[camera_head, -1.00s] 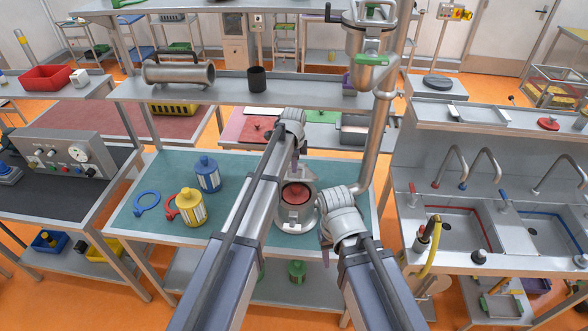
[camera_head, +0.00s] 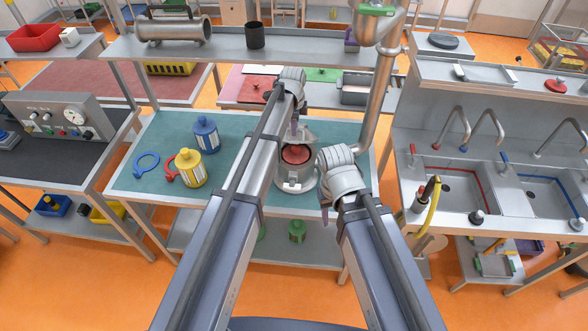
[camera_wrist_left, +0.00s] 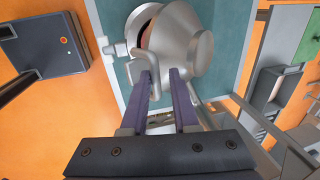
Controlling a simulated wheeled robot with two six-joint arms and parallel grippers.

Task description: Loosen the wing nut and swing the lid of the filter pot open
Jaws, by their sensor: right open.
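The silver filter pot (camera_head: 294,180) stands on the teal bench top, with red inside its mouth (camera_head: 297,153). Its grey lid (camera_head: 308,131) appears raised behind the mouth, and in the left wrist view the silver lid (camera_wrist_left: 186,40) stands tilted, with a dark and red opening beside it. My left gripper (camera_head: 297,127) is at the lid. In the left wrist view its two purple fingers (camera_wrist_left: 162,88) straddle a grey bar-like handle; whether they press on it is unclear. My right gripper (camera_head: 326,210) is low beside the pot's right side, mostly hidden by its wrist. I cannot make out the wing nut.
A yellow canister (camera_head: 190,170), a blue canister (camera_head: 206,134), a blue ring tool (camera_head: 146,163) and a red ring tool (camera_head: 171,175) are left on the bench. A vertical steel pipe (camera_head: 377,120) stands behind right. Sinks (camera_head: 455,200) are farther right.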

